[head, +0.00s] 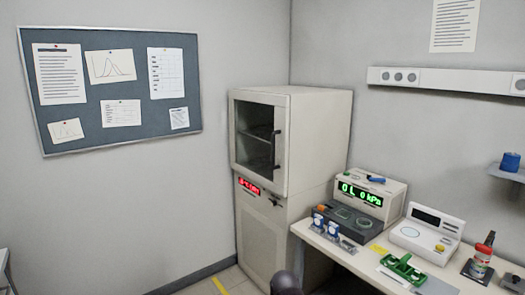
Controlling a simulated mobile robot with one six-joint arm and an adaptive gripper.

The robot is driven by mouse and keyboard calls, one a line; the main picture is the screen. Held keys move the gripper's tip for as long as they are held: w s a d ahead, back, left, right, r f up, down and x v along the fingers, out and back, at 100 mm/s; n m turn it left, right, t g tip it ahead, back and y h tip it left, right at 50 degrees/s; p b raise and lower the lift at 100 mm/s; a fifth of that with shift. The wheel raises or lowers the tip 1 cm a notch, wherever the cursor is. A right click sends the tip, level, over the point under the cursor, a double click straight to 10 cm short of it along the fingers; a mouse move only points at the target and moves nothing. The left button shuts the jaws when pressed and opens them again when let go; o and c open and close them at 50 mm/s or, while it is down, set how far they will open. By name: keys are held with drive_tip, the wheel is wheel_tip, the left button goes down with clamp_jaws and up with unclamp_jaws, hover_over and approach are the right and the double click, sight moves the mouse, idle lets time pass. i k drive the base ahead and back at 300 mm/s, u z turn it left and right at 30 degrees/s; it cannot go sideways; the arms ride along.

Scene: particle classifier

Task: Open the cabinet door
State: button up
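A beige cabinet (318,140) stands in the corner of the room. Its upper door (233,130) has a dark glass window, with shelves faintly visible behind it. A dark vertical handle (276,150) is on the door's right side. This upper door looks shut. The lower door (262,240) also looks shut. A red lit display (249,186) and a small dark latch (274,202) are near its top. My gripper is not in view. A dark rounded shape shows at the bottom edge; I cannot tell what it is.
A workbench (317,240) at the cabinet's right carries an instrument with a green display (368,195), a white device (427,232), a green holder (403,268) and small items. A notice board (100,145) hangs on the left wall. Floor left of the cabinet looks clear.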

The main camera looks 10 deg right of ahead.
sight(280, 137)
drive_tip(key=u, duration=0.05)
drive_tip(key=i, duration=1.2)
drive_tip(key=z, duration=0.35)
